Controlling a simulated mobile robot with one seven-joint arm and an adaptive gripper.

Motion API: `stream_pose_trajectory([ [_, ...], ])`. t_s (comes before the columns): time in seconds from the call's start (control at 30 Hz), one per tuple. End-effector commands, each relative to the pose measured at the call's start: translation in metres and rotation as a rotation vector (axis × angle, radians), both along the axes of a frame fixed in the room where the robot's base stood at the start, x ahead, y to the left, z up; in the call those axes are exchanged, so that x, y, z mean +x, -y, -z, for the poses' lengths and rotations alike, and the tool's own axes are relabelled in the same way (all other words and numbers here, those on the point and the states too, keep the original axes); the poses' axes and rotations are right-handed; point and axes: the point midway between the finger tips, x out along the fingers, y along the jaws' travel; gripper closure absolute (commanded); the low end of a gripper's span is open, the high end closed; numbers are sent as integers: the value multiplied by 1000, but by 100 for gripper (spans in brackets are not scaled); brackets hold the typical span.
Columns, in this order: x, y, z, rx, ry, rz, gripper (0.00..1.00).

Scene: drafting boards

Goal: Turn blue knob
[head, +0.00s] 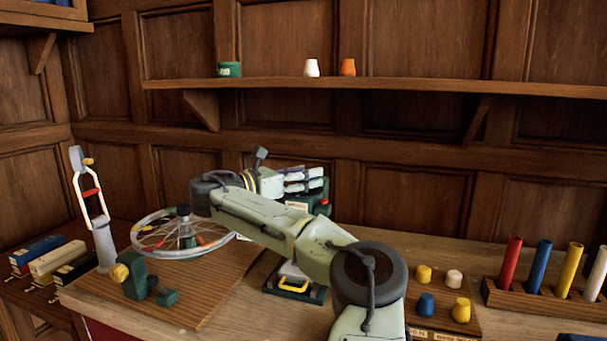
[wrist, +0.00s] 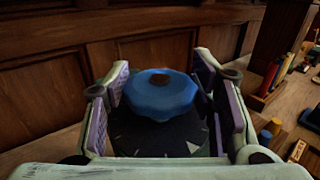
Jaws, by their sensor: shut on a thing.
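The blue knob (wrist: 158,96) fills the middle of the wrist view. It has a lobed rim, a dark centre and a dark round dial (wrist: 155,136) with pale tick marks below it. My gripper (wrist: 161,82) has its purple-padded fingers on either side of the knob and is shut on it. In the head view, my gripper (head: 305,180) is over a green box (head: 318,198) with a red part on its right side, at the back of the bench. The knob is hidden there behind the fingers.
A spoked wheel (head: 150,243) on a stand is left of my arm. A yellow-handled drawer-like piece (head: 293,283) lies beneath the arm. Coloured pegs (head: 425,304) and a rack of rods (head: 535,302) stand at right. A shelf (head: 400,88) runs along the wall above.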

Motion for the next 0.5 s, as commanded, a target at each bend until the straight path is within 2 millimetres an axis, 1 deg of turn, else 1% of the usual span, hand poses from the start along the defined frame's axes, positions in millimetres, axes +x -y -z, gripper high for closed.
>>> stream_pose_trajectory([
  [0.2, 0, 0, -1, 0, 1, 53, 77],
  [0.5, 0, 1, -1, -2, 3, 65, 77],
])
